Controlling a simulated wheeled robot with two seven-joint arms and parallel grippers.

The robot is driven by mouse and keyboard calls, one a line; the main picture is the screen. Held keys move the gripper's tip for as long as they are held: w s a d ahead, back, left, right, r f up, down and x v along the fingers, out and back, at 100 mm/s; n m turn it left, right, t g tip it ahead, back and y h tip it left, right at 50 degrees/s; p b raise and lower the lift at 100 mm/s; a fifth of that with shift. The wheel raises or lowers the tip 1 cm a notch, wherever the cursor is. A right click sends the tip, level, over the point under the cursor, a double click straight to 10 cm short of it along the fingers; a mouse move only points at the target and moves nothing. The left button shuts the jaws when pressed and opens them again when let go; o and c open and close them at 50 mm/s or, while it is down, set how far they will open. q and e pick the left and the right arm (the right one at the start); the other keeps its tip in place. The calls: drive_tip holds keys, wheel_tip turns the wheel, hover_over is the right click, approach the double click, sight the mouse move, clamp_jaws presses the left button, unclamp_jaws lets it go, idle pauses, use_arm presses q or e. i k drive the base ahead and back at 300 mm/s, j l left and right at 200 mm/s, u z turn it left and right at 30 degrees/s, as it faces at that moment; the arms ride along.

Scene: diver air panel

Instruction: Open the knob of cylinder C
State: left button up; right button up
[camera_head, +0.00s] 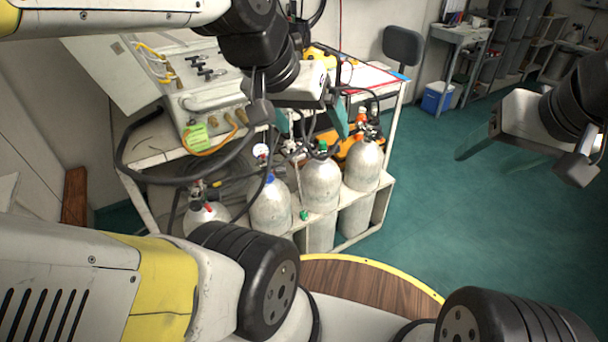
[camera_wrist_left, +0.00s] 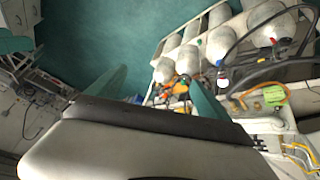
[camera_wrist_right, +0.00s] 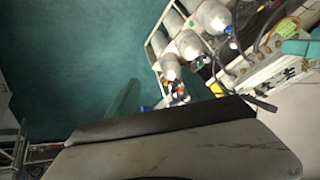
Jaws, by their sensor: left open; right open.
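Several grey gas cylinders stand in a row in a white rack. In the head view their tops show a red knob (camera_head: 208,207), a blue knob (camera_head: 270,178), a green knob (camera_head: 322,147) and an orange-red knob (camera_head: 361,117). I cannot read any letter, so I cannot tell which is cylinder C. My left gripper (camera_head: 312,124) is open and empty, with teal fingers above and behind the green-knob cylinder (camera_head: 321,187). The cylinders also show in the left wrist view (camera_wrist_left: 190,60). My right gripper (camera_head: 520,152) is open and empty over the floor, right of the rack.
A valve panel (camera_head: 205,80) with hoses and a green tag stands behind the cylinders at left. A black hose (camera_head: 135,175) loops in front of it. The white rack (camera_head: 387,198) borders open green floor (camera_head: 440,205). A blue cooler (camera_head: 437,97) sits at the back.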

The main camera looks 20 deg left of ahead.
sight(280, 170)
drive_tip(key=i+l+u, duration=0.1)
drive_tip(key=i+l, duration=0.2)
drive_tip(key=i, duration=0.2)
drive_tip(key=i+l+u, duration=0.1)
drive_tip(key=i+l, duration=0.3)
drive_tip(key=i+u, duration=0.1)
drive_tip(key=u, duration=1.35)
drive_tip(key=i+j+z, duration=0.15)
drive_tip(key=z, duration=0.15)
drive_tip(key=i+j+z, duration=0.15)
drive_tip(key=j+z, duration=0.15)
